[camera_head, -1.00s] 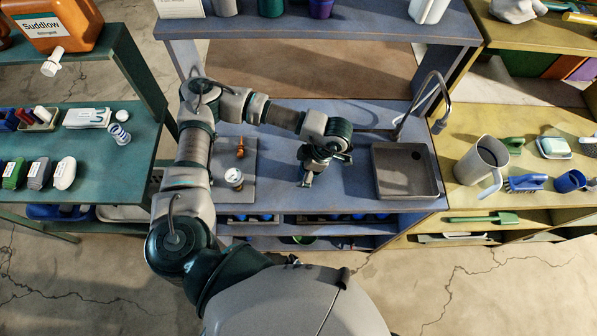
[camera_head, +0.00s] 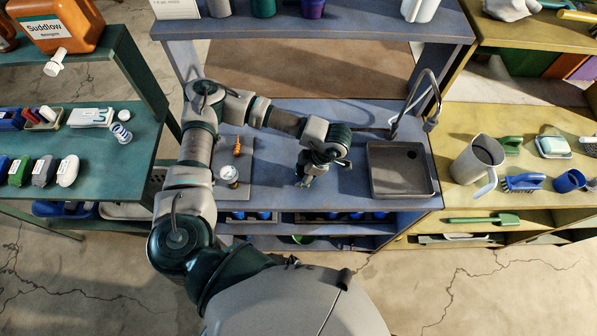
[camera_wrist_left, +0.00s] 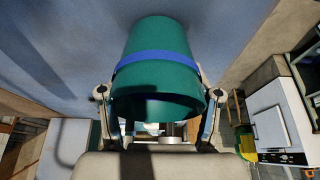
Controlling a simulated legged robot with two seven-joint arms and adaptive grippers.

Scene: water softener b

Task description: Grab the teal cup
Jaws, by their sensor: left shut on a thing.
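A teal cup (camera_wrist_left: 160,85) with a blue band fills the middle of the left wrist view, between the two fingers of my left gripper. The fingers touch it on both sides and are shut on it. In the head view my left gripper (camera_head: 307,172) is over the blue workbench, left of the sink; the held cup cannot be clearly made out there, among my similarly coloured wrist parts. My right gripper is not in view.
A metal sink (camera_head: 402,170) with a tall faucet (camera_head: 413,100) is right of my gripper. A gauge (camera_head: 230,175) and an orange fitting (camera_head: 237,146) lie left. A dark green container (camera_head: 264,8) stands on the upper shelf. A grey pitcher (camera_head: 474,163) stands right.

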